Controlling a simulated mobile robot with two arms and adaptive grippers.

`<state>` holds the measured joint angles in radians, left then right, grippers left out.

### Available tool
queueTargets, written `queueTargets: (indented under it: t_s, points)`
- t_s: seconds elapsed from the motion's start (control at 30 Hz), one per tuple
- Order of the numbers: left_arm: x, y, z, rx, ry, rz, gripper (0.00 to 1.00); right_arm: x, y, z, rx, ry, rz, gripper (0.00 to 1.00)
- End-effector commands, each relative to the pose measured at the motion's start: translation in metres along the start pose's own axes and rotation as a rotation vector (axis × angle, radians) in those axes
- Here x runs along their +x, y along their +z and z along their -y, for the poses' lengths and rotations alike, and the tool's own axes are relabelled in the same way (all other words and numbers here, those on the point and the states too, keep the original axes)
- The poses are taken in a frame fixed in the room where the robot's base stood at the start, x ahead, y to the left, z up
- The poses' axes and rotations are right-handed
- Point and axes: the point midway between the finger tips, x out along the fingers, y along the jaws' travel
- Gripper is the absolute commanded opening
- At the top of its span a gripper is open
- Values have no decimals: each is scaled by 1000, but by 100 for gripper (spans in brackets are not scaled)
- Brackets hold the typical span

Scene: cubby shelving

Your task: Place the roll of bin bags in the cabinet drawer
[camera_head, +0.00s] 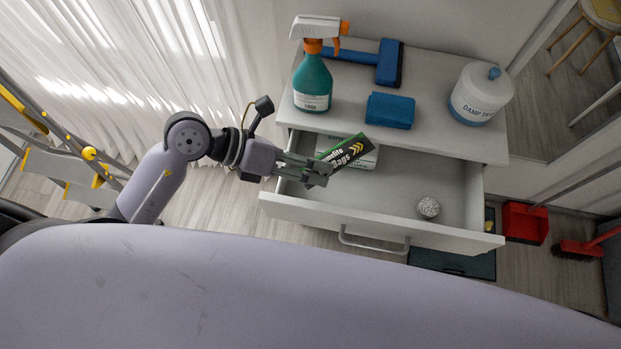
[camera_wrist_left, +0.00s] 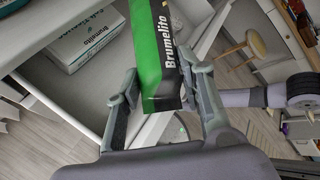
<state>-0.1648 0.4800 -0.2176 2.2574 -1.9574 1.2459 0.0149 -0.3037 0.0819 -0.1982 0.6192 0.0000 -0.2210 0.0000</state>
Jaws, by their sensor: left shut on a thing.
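The roll of bin bags is a green and black box (camera_head: 350,151) with white lettering. My left gripper (camera_head: 318,170) is shut on its near end and holds it tilted over the left part of the open drawer (camera_head: 395,205). In the left wrist view the box (camera_wrist_left: 154,50) stands between the two fingers (camera_wrist_left: 165,100). The drawer is pulled out of the white cabinet (camera_head: 440,70) and has a curved front handle (camera_head: 374,243). I cannot tell how high the box is above the drawer floor. My right gripper is not in view.
The drawer holds a white box (camera_head: 362,160) at the back left and a grey scrubber ball (camera_head: 428,208) at the right. Its middle is clear.

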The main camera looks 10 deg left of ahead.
Motion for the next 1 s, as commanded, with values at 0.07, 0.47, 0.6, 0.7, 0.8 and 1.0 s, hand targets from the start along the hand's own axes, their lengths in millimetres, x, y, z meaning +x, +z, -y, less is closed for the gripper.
queueTargets:
  t_s: [0.07,0.47,0.6,0.7,0.8,1.0]
  points:
    - [8,-8,-9,-4,-1,0,0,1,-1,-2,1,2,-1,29]
    - [34,-34,-39,-3,0,1,0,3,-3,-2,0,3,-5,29]
    - [38,-38,-44,0,0,1,0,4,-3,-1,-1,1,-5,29]
    - [38,-38,-44,1,0,1,0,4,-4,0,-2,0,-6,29]
    - [38,-38,-44,1,0,1,0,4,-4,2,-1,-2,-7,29]
    - [41,-42,-48,1,0,0,0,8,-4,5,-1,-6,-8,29]
